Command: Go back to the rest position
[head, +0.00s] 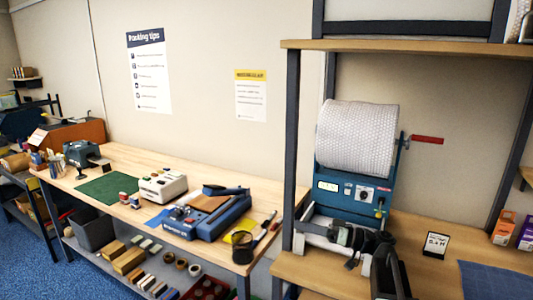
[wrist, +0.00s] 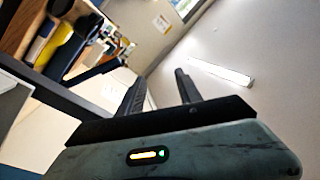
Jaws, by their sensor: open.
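My gripper (wrist: 161,88) shows in the wrist view with its two dark fingers apart and nothing between them. The fingers point up in the picture, toward a pale wall or ceiling with a bright light strip. A dark shape at the bottom of the head view, in front of the blue machine, may be part of my arm, but I cannot tell. No object is in my grip.
A long wooden bench (head: 130,160) at left holds a blue device (head: 207,215) and a green mat (head: 106,187). Blue floor (head: 40,255) is open at lower left.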

